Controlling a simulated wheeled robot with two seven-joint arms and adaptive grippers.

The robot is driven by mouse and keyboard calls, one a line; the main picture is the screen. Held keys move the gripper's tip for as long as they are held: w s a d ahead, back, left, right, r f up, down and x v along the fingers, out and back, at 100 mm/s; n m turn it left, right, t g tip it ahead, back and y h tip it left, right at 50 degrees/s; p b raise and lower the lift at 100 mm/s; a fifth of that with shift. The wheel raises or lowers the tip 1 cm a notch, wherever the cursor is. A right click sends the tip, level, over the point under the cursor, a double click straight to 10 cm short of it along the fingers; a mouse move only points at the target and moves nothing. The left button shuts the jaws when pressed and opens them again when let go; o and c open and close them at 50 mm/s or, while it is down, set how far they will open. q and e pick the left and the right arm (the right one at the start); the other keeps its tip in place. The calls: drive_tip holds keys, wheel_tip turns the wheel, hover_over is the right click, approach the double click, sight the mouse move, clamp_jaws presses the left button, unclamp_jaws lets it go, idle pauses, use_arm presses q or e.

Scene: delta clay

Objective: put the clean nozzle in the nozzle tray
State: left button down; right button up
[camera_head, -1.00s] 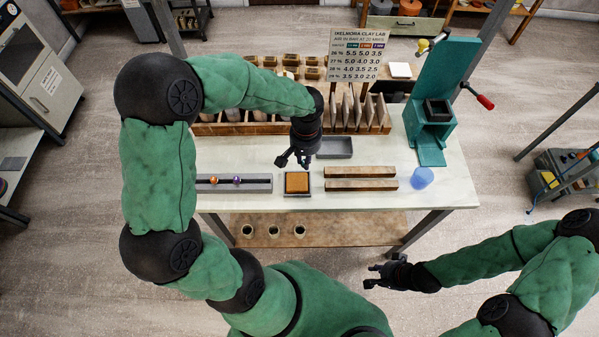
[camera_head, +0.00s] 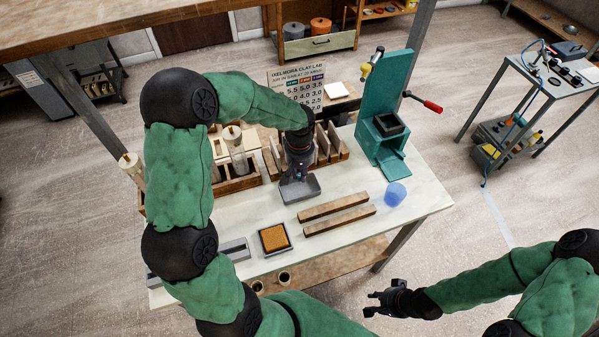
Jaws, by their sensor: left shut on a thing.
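My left gripper (camera_head: 293,179) is over the left part of a shallow grey tray (camera_head: 309,193), which looks like the nozzle tray. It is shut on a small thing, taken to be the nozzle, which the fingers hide. I cannot tell whether it touches the tray. A long grey holder (camera_head: 236,246) lies at the left of the table, mostly behind my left arm; no nozzle shows on its visible part. My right gripper (camera_head: 371,302) is open and empty, off the table's front edge.
A brown sponge block (camera_head: 273,238) sits in a dark tray. Two wooden strips (camera_head: 338,213) lie right of it. A blue cup (camera_head: 396,194) and a teal press (camera_head: 383,120) stand at the right. Wooden racks (camera_head: 236,180) line the back.

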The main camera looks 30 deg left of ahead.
use_arm(q)
drive_tip(key=shift+f+b, duration=1.45)
drive_tip(key=shift+f, duration=1)
drive_tip(key=c, duration=1.1)
unclamp_jaws()
wheel_tip(320, 180, up, 12)
drive_tip(key=shift+a+r, duration=0.1)
